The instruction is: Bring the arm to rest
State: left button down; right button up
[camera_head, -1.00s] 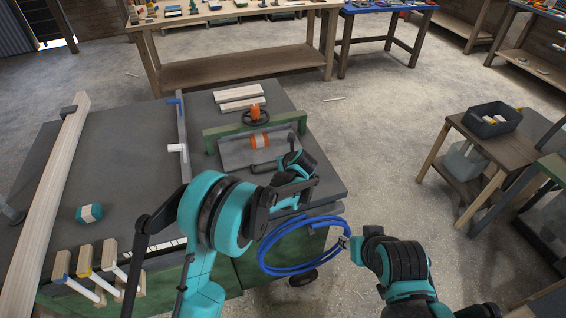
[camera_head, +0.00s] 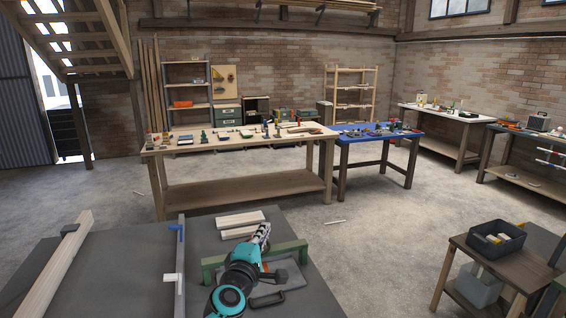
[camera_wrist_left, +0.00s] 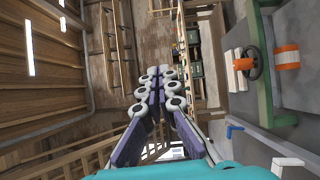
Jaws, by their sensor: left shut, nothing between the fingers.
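My left gripper (camera_head: 264,229) is raised above the dark machine table (camera_head: 130,265) at the bottom of the head view, its fingers pointing up and away. The left wrist view shows its fingers (camera_wrist_left: 160,78) together, with nothing between them. The teal and black left arm covers part of the green bar (camera_head: 290,249) and the plate behind it. My right arm and gripper are outside the head view.
Two pale boards (camera_head: 240,225) and a long beam (camera_head: 55,262) lie on the machine table. In the wrist view, an orange-hubbed handwheel (camera_wrist_left: 247,64) and an orange-white roller (camera_wrist_left: 287,57) sit beside the gripper. A side table (camera_head: 499,262) holds a dark bin (camera_head: 489,239).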

pick_arm(q)
jog(key=s+a+f+m+g+y, duration=0.1)
jog(key=s+a+f+m+g, duration=0.2)
jog(key=s+f, duration=0.4)
jog(key=s+a+f+m+g+y, duration=0.1)
jog(key=s+a+f+m+g, duration=0.3)
jog(key=s+f+m, duration=0.3)
jog(key=s+a+f+m+g+y, duration=0.2)
jog(key=s+a+f+m, duration=0.4)
jog(key=s, duration=0.8)
jog(key=shift+s+f+g, duration=0.4)
jog(key=shift+f+g, duration=0.35)
jog(key=shift+g, duration=0.05)
jog(key=shift+d, duration=0.1)
